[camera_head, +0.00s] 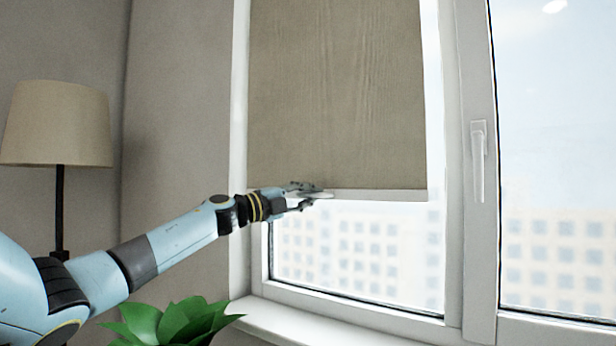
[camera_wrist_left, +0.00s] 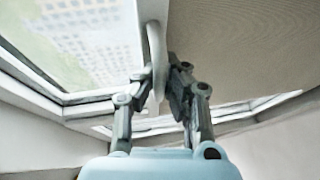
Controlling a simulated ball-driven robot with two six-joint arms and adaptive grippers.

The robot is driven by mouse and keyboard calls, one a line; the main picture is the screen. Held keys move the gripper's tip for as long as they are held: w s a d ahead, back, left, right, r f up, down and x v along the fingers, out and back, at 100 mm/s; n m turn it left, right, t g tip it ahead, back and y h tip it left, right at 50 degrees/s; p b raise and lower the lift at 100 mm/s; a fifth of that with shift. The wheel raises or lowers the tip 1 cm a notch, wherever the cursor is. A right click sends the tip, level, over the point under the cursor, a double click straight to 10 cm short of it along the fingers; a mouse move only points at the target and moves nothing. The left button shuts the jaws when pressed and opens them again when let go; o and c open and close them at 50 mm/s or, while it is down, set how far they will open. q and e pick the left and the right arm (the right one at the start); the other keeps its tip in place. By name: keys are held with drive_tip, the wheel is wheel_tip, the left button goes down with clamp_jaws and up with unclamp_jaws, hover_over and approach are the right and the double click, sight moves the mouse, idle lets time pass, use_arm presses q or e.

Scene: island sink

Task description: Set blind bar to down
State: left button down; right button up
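The blind bar (camera_head: 380,195) is the white strip along the lower edge of a beige blind (camera_head: 340,95). The blind hangs partway down the window, with glass showing below it. My left gripper (camera_head: 312,197) is at the left part of the bar, its fingers above and below a thin white tab. In the left wrist view, the fingers of my left gripper (camera_wrist_left: 160,85) close in on both sides of the bar's white tab (camera_wrist_left: 157,55) and appear to hold it. My right gripper is not in view.
A window handle (camera_head: 478,160) is on the frame right of the blind. A lamp (camera_head: 58,125) stands at the left. A green plant (camera_head: 175,322) is below my left arm, beside the white sill (camera_head: 300,322). The space under the bar is clear.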

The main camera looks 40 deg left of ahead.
use_arm(q)
wheel_tip(320, 180, down, 25)
drive_tip(key=b, duration=1.5)
drive_tip(key=shift+f+b, duration=0.2)
drive_tip(key=shift+b, duration=0.2)
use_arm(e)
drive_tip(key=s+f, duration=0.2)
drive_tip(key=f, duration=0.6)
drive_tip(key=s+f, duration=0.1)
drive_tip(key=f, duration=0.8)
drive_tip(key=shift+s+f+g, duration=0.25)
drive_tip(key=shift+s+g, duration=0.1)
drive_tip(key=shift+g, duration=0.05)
use_arm(q)
drive_tip(key=c, duration=1.4)
unclamp_jaws()
drive_tip(key=shift+r, duration=0.1)
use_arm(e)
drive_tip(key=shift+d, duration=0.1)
use_arm(q)
drive_tip(key=shift+v, duration=6.05)
